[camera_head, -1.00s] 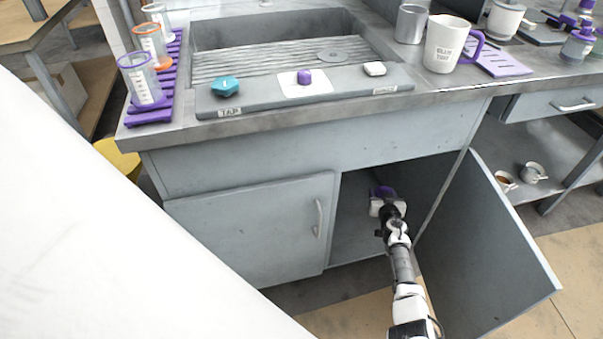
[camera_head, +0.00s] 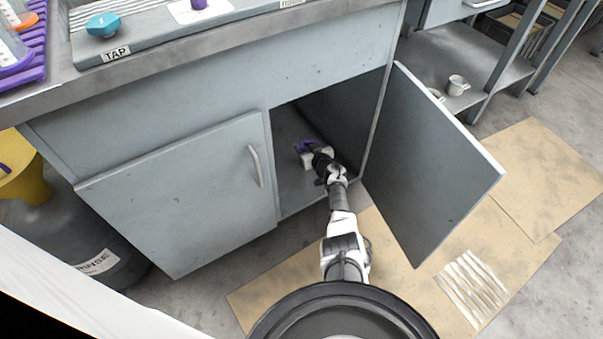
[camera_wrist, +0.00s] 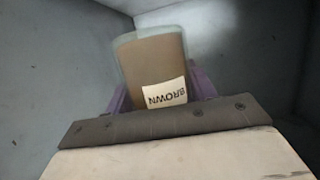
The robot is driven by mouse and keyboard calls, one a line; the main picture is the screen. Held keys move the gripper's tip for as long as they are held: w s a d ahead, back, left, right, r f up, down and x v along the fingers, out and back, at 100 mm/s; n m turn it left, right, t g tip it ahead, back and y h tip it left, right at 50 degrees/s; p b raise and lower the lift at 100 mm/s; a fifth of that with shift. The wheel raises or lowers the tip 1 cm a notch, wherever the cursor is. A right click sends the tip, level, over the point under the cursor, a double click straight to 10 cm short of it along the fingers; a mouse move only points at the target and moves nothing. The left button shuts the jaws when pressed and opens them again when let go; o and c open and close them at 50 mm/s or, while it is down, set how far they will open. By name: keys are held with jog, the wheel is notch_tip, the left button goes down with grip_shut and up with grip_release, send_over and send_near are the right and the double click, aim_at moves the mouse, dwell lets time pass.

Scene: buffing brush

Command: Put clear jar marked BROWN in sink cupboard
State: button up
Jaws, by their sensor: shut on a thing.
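My gripper (camera_head: 307,146) reaches through the open right side of the sink cupboard (camera_head: 285,190). In the wrist view my gripper (camera_wrist: 160,100) is shut on the clear jar (camera_wrist: 152,62), which has brown contents and a white label reading BROWN, upside down in the picture. Purple fingers show on both sides of the jar. The cupboard's grey inner walls surround it. In the head view the jar is hidden by the gripper and arm. I cannot tell whether the jar touches the cupboard floor.
The right cupboard door (camera_head: 430,165) stands wide open beside my arm. The left door (camera_head: 175,190) is shut. A grey container marked RINSE (camera_head: 85,235) stands at the left. Cardboard sheets (camera_head: 520,175) lie on the floor. A shelf unit (camera_head: 425,75) with small cups is at the right.

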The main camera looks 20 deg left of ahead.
notch_tip(320, 180, down, 15)
jog(key=b, duration=1.2)
jog(key=shift+r, duration=0.1)
jog(key=shift+f+b, duration=0.3)
jog(key=shift+b, duration=0.05)
jog(key=o, duration=1.1)
jog(key=shift+r, duration=0.1)
jog(key=shift+r, duration=0.1)
jog(key=shift+r+p, duration=0.2)
jog(key=shift+p, duration=0.25)
jog(key=p+v, duration=1)
jog(key=v, duration=0.2)
